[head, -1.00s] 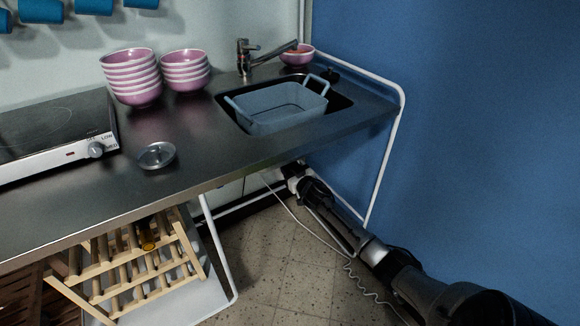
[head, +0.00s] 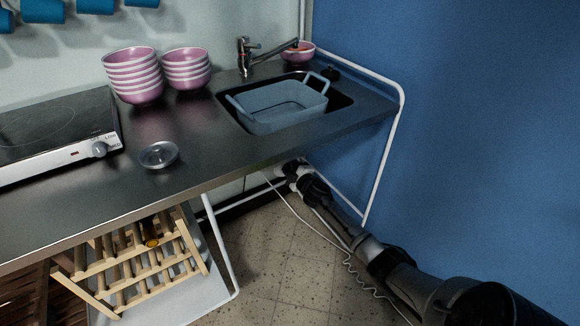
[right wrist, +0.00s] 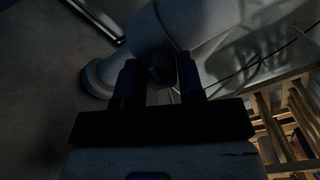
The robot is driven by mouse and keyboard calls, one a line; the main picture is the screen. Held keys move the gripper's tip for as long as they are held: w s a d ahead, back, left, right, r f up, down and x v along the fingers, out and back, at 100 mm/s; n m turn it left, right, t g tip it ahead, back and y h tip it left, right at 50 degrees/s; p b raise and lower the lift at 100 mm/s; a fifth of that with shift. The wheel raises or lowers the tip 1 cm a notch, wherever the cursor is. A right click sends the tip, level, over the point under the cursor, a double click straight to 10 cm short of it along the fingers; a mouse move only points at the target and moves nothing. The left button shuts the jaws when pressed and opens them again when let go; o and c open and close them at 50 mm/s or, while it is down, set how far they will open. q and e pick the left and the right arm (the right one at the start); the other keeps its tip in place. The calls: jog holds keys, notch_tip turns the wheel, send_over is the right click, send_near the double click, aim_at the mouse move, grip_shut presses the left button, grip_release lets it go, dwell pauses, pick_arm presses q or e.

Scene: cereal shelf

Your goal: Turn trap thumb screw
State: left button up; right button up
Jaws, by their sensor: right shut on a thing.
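In the right wrist view a dark round knob, the thumb screw (right wrist: 162,68), sits between the two fingers of my right gripper (right wrist: 160,80). The gripper is shut on it. A pale pipe body, the trap (right wrist: 200,22), lies just beyond the fingers, with a rounded end to the left. The view is dark, so the screw's detail is hard to make out. In the head view my right arm reaches in from the lower right, and its gripper end (head: 290,168) is under the counter below the sink, partly hidden by the counter edge. My left gripper is not in view.
The steel counter (head: 200,150) overhangs my right gripper. A blue-grey tub (head: 282,122) sits in the sink. A wooden rack (head: 150,262) stands under the counter and also shows in the right wrist view (right wrist: 270,130). A white frame leg (head: 384,165) and a blue wall are close by.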

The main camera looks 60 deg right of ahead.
jog(key=n, duration=0.5)
jog(key=shift+n+b, duration=0.3)
jog(key=shift+b, duration=0.05)
jog(key=n+b, duration=0.1)
jog(key=n, duration=0.4)
jog(key=shift+f, duration=0.15)
jog(key=n, duration=0.9)
jog(key=shift+n, duration=0.6)
jog(key=o, duration=0.9)
